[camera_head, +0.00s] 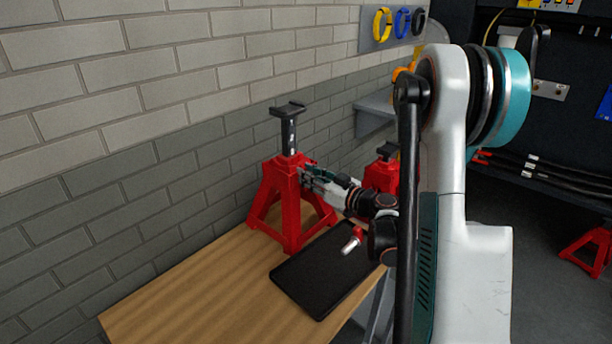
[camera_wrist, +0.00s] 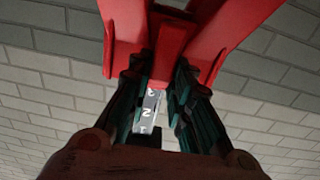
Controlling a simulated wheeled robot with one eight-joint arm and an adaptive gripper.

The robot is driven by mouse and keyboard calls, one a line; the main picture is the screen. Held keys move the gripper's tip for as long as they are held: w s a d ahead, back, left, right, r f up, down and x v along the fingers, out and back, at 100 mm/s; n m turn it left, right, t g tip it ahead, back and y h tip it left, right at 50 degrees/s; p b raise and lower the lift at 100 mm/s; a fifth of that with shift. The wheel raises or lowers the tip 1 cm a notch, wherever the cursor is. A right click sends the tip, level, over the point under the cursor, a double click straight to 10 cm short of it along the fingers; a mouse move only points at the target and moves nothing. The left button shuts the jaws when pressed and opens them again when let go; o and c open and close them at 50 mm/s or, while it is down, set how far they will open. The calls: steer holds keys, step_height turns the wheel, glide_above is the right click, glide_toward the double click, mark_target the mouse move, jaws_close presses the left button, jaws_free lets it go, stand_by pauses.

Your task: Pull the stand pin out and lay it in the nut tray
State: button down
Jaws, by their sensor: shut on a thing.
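A red jack stand (camera_head: 290,215) stands upright on the wooden bench, its dark-topped post (camera_head: 289,132) raised. In the wrist view the red stand (camera_wrist: 122,28) and its numbered silver post (camera_wrist: 149,108) appear upside down. My gripper (camera_head: 304,173) is at the stand's upper collar, on its right side. In the wrist view my gripper's fingers (camera_wrist: 163,68) are at the collar and closed on the stand pin, which they hide. The black nut tray (camera_head: 312,284) lies flat on the bench in front of the stand.
A small red and silver piece (camera_head: 352,241) shows over the tray's right part; I cannot tell whether it rests there. A second red stand (camera_head: 382,174) is behind my wrist. The brick wall (camera_head: 150,150) runs close behind. The bench (camera_head: 200,300) is clear at front left.

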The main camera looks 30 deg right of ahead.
steer(key=b+v, duration=0.1)
steer(key=v, duration=0.5)
steer(key=shift+s, duration=0.4)
stand_by(0.7)
steer(key=shift+d, duration=0.15)
